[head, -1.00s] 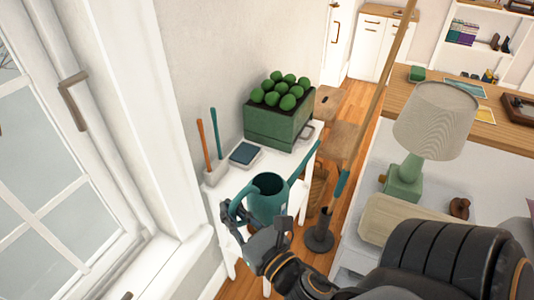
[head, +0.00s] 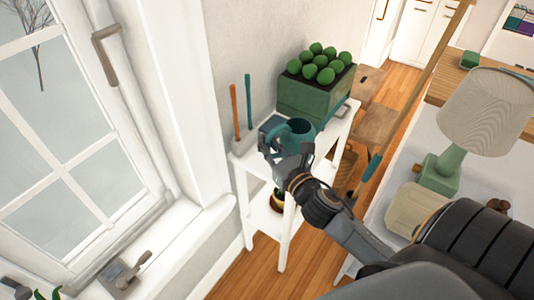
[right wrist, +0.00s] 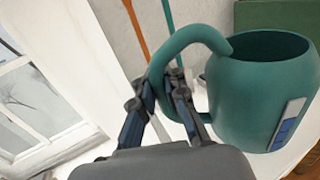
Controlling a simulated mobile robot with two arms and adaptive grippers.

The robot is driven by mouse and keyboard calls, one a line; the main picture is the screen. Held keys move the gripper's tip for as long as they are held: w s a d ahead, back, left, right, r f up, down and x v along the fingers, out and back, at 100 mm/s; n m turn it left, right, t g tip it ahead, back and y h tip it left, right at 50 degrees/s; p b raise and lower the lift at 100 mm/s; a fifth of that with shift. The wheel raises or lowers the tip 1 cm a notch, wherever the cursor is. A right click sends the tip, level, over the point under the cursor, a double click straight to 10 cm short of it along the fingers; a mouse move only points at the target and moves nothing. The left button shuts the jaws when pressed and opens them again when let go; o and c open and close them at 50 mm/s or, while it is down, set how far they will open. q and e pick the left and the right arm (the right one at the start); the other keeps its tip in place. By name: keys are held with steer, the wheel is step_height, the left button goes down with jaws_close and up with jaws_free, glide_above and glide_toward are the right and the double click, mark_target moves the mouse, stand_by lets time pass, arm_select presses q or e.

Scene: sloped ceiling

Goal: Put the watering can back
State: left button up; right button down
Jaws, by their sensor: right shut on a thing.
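The teal watering can (head: 302,129) is at the white stand (head: 334,133), in front of the green planter box. My right gripper (head: 270,150) is shut on its curved handle (right wrist: 190,37), at the left side of the can. In the right wrist view the fingers close around the handle's lower part, and the can's open top and round body (right wrist: 262,85) show, with a blue and white patch on its side. I cannot tell whether the can's base touches the stand top. The spout is mostly hidden. My left gripper is out of view.
The green planter box (head: 312,100) with round green plants fills the stand's back. A holder with orange and teal handled tools (head: 236,105) stands at the left. The lower shelf holds a dark pot (head: 277,200). A window sill is at left, a lamp (head: 490,112) at right.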

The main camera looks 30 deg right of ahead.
steer(key=f, duration=0.2)
steer(key=w+f+b, duration=0.1)
steer(key=shift+d+f, duration=0.25)
steer(key=shift+d, duration=0.1)
steer(key=shift+f, duration=0.3)
steer(key=shift+f, duration=0.2)
steer(key=c, duration=1.4)
jaws_free()
steer(key=shift+s, duration=0.1)
